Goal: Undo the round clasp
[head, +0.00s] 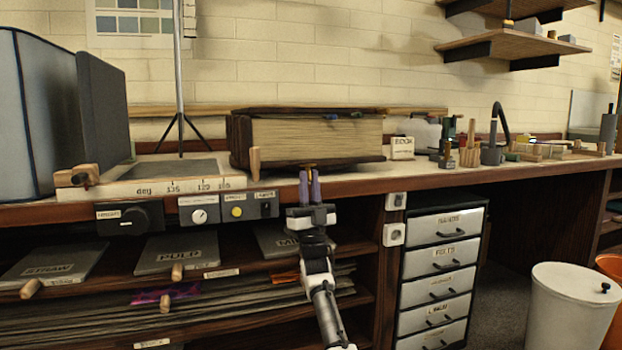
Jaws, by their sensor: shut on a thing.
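A thick old book (315,142) with a dark brown cover lies flat on the bench, its pale page block facing me. My gripper (310,174) has come up from below to the book's lower front edge. Its purple fingers are shut on a small brass-coloured piece (311,166) there, which appears to be the round clasp. The fingers hide much of it, so its shape and whether it is fastened cannot be told.
A labelled box (402,148) and a dark tap (496,130) stand to the right. Control boxes (200,210) hang under the bench edge, above shelves.

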